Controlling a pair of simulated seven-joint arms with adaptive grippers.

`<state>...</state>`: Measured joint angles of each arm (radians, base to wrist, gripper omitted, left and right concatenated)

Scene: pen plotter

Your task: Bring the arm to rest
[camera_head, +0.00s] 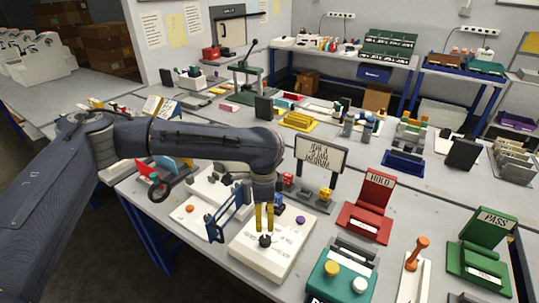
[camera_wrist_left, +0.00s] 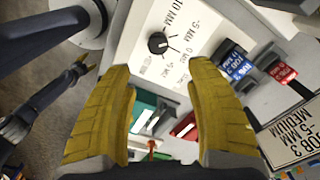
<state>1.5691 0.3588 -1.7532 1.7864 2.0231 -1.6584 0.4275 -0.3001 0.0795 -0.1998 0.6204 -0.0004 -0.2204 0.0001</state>
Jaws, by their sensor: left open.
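My left arm reaches in from the left in the head view. Its gripper (camera_head: 264,230) points down with its yellow fingers apart and nothing between them. Just below the fingertips is a dark round knob (camera_head: 265,241) on a white panel box (camera_head: 285,255). In the left wrist view the left gripper (camera_wrist_left: 162,75) is open, and the knob (camera_wrist_left: 157,43) shows beyond the fingertips, apart from them, amid printed MM marks. Another dark arm with a small yellow-tipped gripper (camera_wrist_left: 82,65), apparently my right, shows at the left of the wrist view; its jaws are too small to judge.
A job sign (camera_head: 321,153) stands behind the panel. A red HOLD stand (camera_head: 373,195), a green box with buttons (camera_head: 343,272), an orange-handled lever (camera_head: 417,255) and a green PASS stand (camera_head: 485,240) stand to the right. A blue-framed part (camera_head: 228,213) is close left of the gripper.

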